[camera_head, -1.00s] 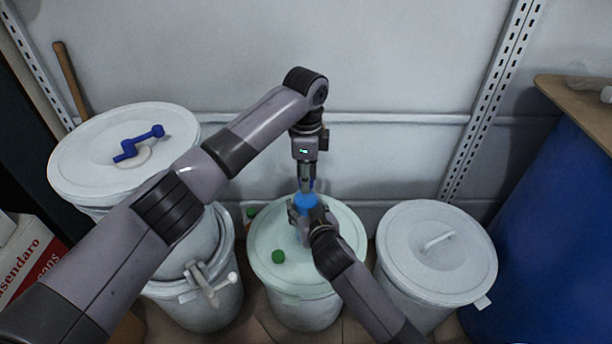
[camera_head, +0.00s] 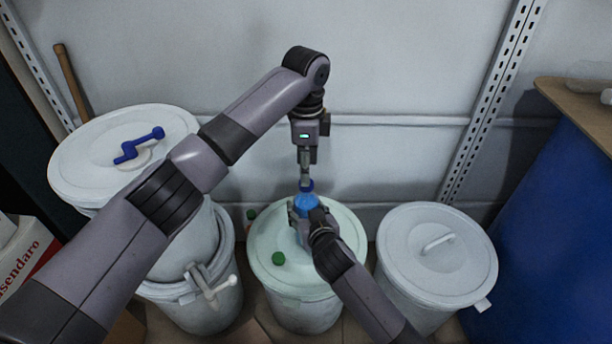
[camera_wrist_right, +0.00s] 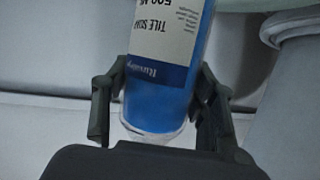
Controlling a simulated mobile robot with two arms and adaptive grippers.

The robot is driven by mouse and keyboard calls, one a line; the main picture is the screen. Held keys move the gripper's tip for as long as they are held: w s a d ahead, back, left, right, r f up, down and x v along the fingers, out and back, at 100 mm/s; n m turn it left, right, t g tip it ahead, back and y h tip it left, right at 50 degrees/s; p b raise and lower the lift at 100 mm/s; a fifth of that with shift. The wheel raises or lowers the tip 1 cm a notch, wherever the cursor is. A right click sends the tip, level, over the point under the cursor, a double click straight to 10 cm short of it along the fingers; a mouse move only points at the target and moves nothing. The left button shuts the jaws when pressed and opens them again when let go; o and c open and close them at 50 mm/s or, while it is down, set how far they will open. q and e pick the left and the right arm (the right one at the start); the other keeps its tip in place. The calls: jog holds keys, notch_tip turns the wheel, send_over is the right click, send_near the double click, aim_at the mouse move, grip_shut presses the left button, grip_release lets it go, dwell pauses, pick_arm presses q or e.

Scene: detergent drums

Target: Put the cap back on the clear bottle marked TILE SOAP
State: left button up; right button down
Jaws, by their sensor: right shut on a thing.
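The clear TILE SOAP bottle (camera_head: 305,206), filled with blue liquid, is held above the pale green drum lid. Its label shows upside down in the right wrist view (camera_wrist_right: 165,45). My right gripper (camera_head: 304,212) is shut around the bottle's lower part; its fingers flank the bottle in the right wrist view (camera_wrist_right: 160,105). A dark blue cap (camera_head: 307,186) shows at the bottle's top, but I cannot tell how firmly it is seated. My left gripper (camera_head: 305,181) points down right at the cap; its fingers are edge-on, so their opening is unclear.
A green cap (camera_head: 278,258) lies on the pale green drum lid (camera_head: 270,236). A grey lidded drum (camera_head: 400,262) stands right, and white drums with a blue-handled lid (camera_head: 85,150) stand left. A small green-topped item (camera_head: 251,214) is behind the middle drum. The wall is close behind.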

pick_arm(q)
notch_tip(320, 180, up, 8)
jog(key=shift+f, duration=0.1)
pick_arm(e)
jog(key=c, duration=0.6)
grip_release()
jog(key=shift+s, duration=0.15)
jog(key=v, duration=1.1)
jog(key=shift+s+d+r, duration=0.1)
jog(key=shift+s+d, duration=0.1)
jog(key=shift+s, duration=0.1)
